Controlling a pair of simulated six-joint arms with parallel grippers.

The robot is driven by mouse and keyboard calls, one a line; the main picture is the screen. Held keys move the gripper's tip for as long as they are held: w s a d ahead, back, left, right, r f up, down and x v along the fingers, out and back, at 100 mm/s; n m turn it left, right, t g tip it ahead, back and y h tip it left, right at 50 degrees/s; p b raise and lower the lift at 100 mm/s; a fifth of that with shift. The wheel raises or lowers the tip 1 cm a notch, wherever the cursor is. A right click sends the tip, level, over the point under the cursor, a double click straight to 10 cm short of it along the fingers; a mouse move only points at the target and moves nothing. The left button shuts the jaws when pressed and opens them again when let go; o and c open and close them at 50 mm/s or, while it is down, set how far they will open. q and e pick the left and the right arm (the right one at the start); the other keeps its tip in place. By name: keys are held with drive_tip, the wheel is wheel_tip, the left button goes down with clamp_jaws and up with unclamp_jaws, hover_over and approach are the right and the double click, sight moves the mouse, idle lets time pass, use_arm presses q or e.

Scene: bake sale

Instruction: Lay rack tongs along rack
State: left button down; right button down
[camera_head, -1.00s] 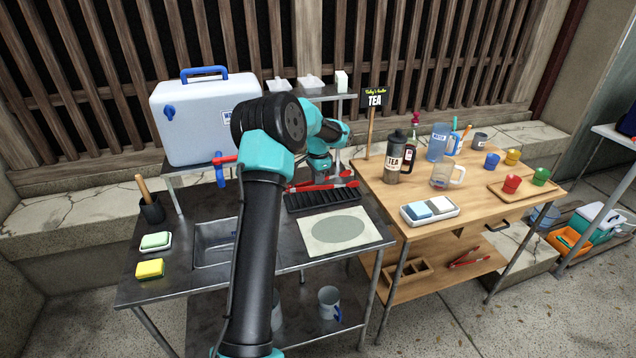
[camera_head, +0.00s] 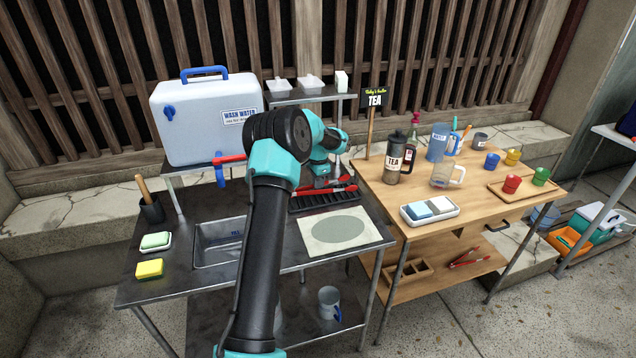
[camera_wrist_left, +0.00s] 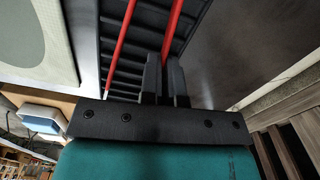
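The red rack tongs (camera_head: 338,190) lie lengthwise over the black slotted rack (camera_head: 322,203), near its back edge. In the left wrist view the tongs (camera_wrist_left: 122,45) show as two red arms across the rack (camera_wrist_left: 145,40). My left gripper (camera_head: 322,182) is at the back of the rack, pointing down. In the wrist view its dark fingers (camera_wrist_left: 166,82) are close together around one red arm. Whether the tongs touch the rack or hang just above it is hard to tell. My right gripper is not in view.
A pale mat (camera_head: 306,236) with a grey oval lies in front of the rack. A sink (camera_head: 216,243) is to the left, below the wash-water cooler (camera_head: 190,125). The tea sign (camera_head: 374,98) and the wooden table (camera_head: 390,200) stand to the right.

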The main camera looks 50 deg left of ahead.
use_arm(q)
drive_tip(key=shift+f, duration=0.55)
drive_tip(key=c, duration=1.3)
unclamp_jaws()
drive_tip(key=shift+c, duration=0.2)
drive_tip(key=shift+r, duration=0.1)
wheel_tip(320, 180, up, 13)
